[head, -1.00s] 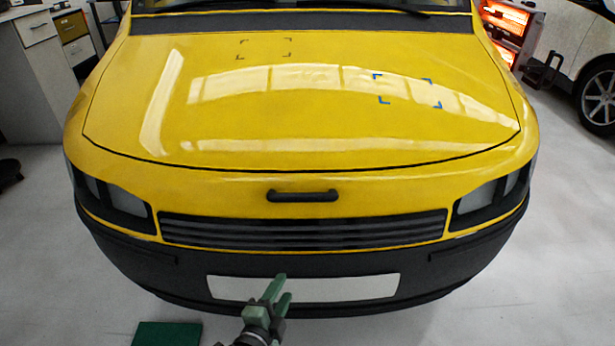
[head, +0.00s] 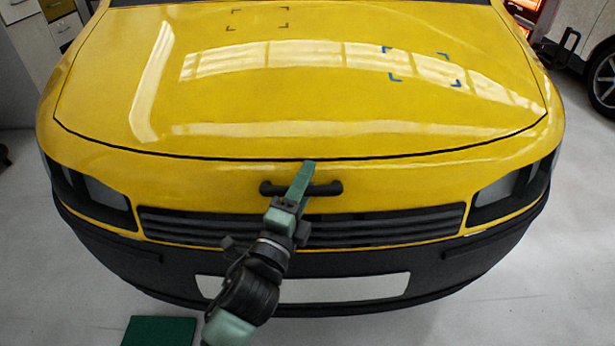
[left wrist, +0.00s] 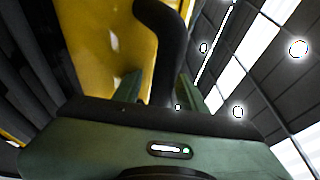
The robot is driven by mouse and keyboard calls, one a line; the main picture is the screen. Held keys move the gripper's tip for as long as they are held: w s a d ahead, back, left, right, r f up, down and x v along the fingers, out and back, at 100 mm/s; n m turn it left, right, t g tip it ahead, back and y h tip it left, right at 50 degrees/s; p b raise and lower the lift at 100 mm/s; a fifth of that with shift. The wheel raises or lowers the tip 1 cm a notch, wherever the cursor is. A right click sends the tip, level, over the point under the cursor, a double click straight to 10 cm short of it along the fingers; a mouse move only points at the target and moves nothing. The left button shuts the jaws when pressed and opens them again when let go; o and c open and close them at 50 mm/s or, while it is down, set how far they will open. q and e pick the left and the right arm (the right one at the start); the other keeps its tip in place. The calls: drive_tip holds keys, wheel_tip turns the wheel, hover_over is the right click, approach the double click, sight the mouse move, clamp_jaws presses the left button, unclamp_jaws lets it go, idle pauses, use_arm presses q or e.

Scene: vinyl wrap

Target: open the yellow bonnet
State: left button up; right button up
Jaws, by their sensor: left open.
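The yellow bonnet (head: 300,105) lies down, with a dark seam along its front edge. A black bar handle (head: 329,188) sits on the yellow front just below that seam, above the grille. My left gripper (head: 303,174) is at the handle, its green fingers crossing in front of the bar's middle. In the left wrist view the open fingers stand on either side of the black handle (left wrist: 160,45), with the bar between them. I cannot tell whether either finger touches it. My right gripper is not in view.
Blue corner marks (head: 387,77) and dark corner marks (head: 234,27) are on the bonnet. A dark grille (head: 390,227) and a bumper (head: 490,265) lie below the handle. A green flat thing (head: 158,331) is on the floor at lower left. Another car's wheel (head: 606,78) shows at right.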

use_arm(q)
drive_tip(key=shift+w+d+r, duration=0.1)
drive_tip(key=shift+w+d, duration=0.15)
drive_tip(key=shift+w, duration=0.25)
clamp_jaws()
idle(1.1)
